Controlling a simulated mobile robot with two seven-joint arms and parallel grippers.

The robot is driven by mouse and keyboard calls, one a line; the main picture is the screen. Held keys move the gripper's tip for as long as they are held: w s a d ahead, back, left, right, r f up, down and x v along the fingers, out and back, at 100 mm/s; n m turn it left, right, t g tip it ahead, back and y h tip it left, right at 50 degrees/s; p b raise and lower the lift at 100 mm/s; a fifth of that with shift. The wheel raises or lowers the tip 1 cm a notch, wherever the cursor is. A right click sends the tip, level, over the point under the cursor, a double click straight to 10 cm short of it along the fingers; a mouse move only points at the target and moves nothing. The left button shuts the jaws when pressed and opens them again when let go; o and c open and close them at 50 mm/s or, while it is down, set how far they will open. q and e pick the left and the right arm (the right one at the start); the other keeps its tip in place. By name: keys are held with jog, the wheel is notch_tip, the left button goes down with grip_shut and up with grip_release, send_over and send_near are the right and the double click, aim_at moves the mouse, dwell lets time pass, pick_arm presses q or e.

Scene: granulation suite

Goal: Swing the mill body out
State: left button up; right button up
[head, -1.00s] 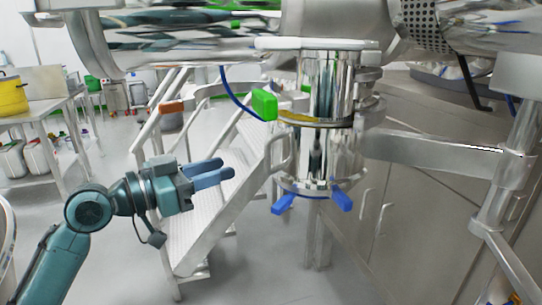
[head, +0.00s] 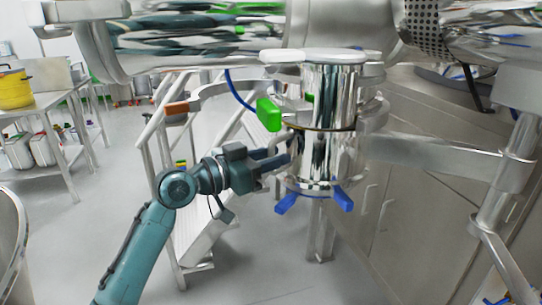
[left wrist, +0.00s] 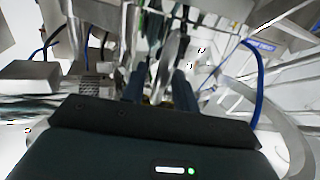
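The mill body (head: 332,150) is a polished steel cylinder in the middle of the head view. It hangs upright, with a thin dark seam around it, and has blue clamp handles (head: 341,198) at its lower edge and a green handle (head: 269,114) at its upper left. A steel arm (head: 430,152) runs from it to a post on the right. My left gripper (head: 286,158) is at the body's left side, where the grab handle is now mostly hidden. In the left wrist view its fingers (left wrist: 160,90) stand apart with shiny metal between or beyond them; contact is unclear. My right gripper is not in view.
Steps with a railing (head: 155,135) stand behind my left arm. A table with a yellow pot (head: 14,89) is at the far left. Steel cabinets (head: 400,215) stand behind the mill on the right. A blue hose (head: 238,98) hangs left of the body.

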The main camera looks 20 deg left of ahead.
pick_arm(q)
grip_shut()
jog(key=shift+s, duration=0.15)
dwell(0.4)
